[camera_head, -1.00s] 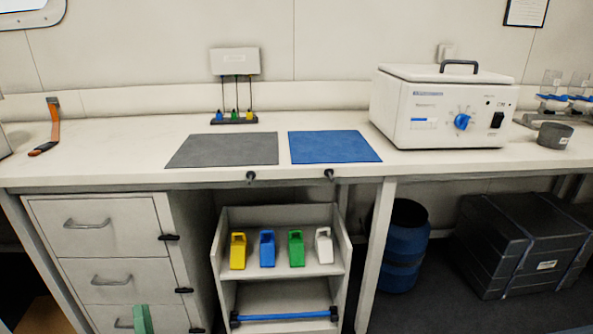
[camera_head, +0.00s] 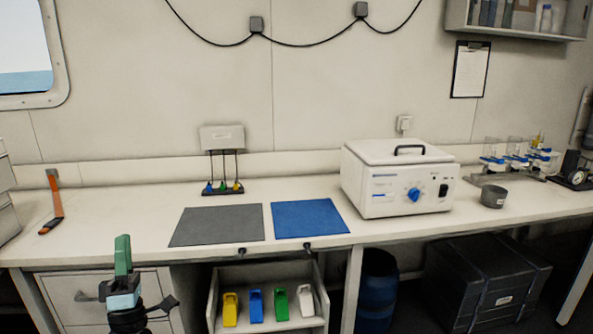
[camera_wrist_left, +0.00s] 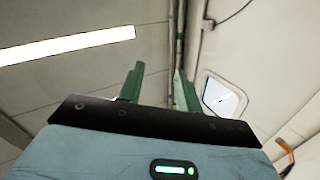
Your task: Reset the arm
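My left gripper (camera_head: 123,256) stands upright in front of the drawers at the lower left of the head view, with green fingers pointing up. In the left wrist view its two green fingers (camera_wrist_left: 157,88) are spread apart with nothing between them, and they point toward the ceiling. It touches nothing. My right gripper is in neither view.
The white bench holds a grey mat (camera_head: 217,226), a blue mat (camera_head: 309,218), a white lidded box with a blue knob (camera_head: 398,180) and a grey bowl (camera_head: 493,197). Below are a shelf with coloured clips (camera_head: 255,306), a blue drum (camera_head: 376,292) and a black case (camera_head: 487,284).

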